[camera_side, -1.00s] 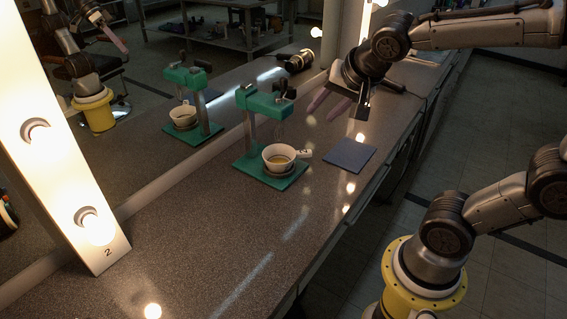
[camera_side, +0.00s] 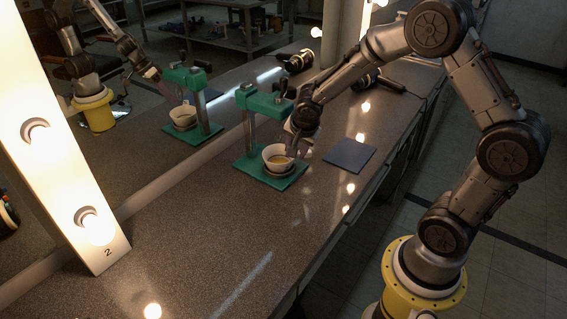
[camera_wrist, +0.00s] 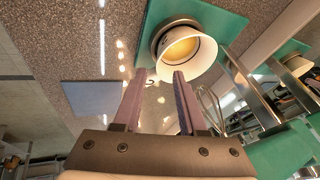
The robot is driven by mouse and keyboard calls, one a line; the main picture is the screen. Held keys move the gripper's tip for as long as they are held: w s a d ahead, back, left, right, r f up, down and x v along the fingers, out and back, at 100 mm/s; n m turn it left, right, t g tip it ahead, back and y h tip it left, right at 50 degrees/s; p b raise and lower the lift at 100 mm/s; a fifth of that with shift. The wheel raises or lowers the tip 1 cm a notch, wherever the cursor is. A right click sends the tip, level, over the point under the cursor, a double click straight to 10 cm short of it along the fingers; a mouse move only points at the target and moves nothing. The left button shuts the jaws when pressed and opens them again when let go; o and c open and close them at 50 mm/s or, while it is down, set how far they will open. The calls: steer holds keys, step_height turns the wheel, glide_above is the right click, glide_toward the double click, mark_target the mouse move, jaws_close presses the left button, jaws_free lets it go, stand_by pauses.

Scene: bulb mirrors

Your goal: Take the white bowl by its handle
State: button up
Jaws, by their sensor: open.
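The white bowl (camera_side: 267,155) holds a yellowish liquid and stands on the green base of a press-like stand. It also shows in the wrist view (camera_wrist: 206,62), at the upper middle. My gripper (camera_side: 291,150) is at the bowl's right side, where the handle was visible earlier. In the wrist view my gripper (camera_wrist: 160,74) is open, its two pinkish fingers apart. A small part of the handle (camera_wrist: 151,81) seems to show between them. Most of the handle is hidden, and I cannot tell whether the fingers touch it.
The green stand (camera_side: 265,104) rises close behind the bowl. A dark blue square mat (camera_side: 349,153) lies to the right on the speckled counter (camera_side: 180,220). A mirror runs along the counter's back left. The counter's front left is clear.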

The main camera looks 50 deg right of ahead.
mark_target(287, 160)
steer(key=shift+x, duration=2.85)
steer(key=shift+s, duration=0.15)
jaws_close()
steer(key=shift+s+f, duration=0.1)
